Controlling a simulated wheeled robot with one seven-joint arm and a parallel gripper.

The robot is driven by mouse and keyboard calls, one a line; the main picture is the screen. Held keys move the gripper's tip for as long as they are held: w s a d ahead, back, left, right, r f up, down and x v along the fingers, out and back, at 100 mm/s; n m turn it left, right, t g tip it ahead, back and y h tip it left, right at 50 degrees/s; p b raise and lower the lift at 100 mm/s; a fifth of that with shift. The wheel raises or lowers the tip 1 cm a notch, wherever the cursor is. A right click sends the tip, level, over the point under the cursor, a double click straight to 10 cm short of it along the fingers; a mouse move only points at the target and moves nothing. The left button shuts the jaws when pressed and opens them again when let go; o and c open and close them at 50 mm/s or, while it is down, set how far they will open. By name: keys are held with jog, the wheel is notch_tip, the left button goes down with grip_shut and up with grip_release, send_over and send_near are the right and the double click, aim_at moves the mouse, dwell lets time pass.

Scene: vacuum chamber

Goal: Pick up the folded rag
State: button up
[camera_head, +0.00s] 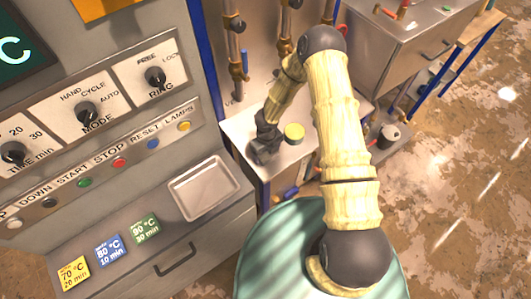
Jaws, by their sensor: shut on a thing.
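My gripper (264,152) points down at the small grey bench (237,128) right of the control console. It is small and dark in this view. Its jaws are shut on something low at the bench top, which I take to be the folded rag. The rag itself is hidden behind the gripper or too small to make out, and I see it nowhere else. I cannot tell whether it touches the bench.
A round yellow-topped thing (294,132) stands on the bench just right of my gripper. The console has knobs, buttons, an empty-looking metal tray (233,184) and several temperature cards (109,251). Pipes with valves (238,72) rise behind the bench. Stained floor (470,190) is open at right.

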notch_tip(320, 180, up, 10)
jog(key=shift+f+b, duration=0.15)
jog(key=shift+b, duration=0.45)
jog(key=o, duration=0.5)
jog(key=c, duration=0.3)
jog(key=shift+c, duration=0.2)
jog(key=shift+f, duration=0.1)
